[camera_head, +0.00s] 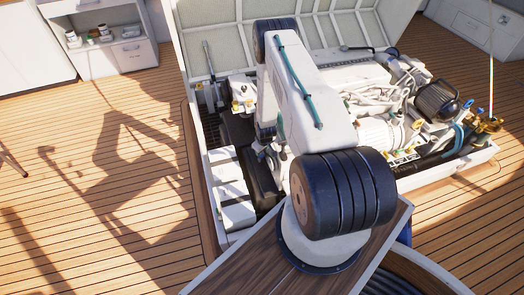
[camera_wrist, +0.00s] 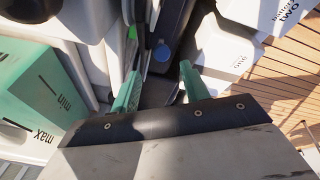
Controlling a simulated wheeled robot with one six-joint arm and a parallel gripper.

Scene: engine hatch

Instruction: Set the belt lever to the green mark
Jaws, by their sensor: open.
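My gripper (camera_wrist: 160,72) is open in the wrist view, its two green fingers apart with nothing seen held between them. A small green mark (camera_wrist: 133,32) shows on a pale part just beyond the left fingertip. A round blue cap or knob (camera_wrist: 161,53) lies beyond the gap between the fingers. I cannot tell for certain which part is the belt lever; a narrow dark and pale piece (camera_wrist: 146,17) stands near the green mark. In the head view my own arm covers the gripper and that part of the hatch.
A green tank (camera_wrist: 38,90) with min and max marks lies left of the gripper. White battery boxes (camera_wrist: 224,52) stand to its right, beside wooden decking (camera_wrist: 295,75). In the head view, the engine (camera_head: 385,105) fills the hatch's right side, and a grey rod (camera_head: 209,62) stands at its left.

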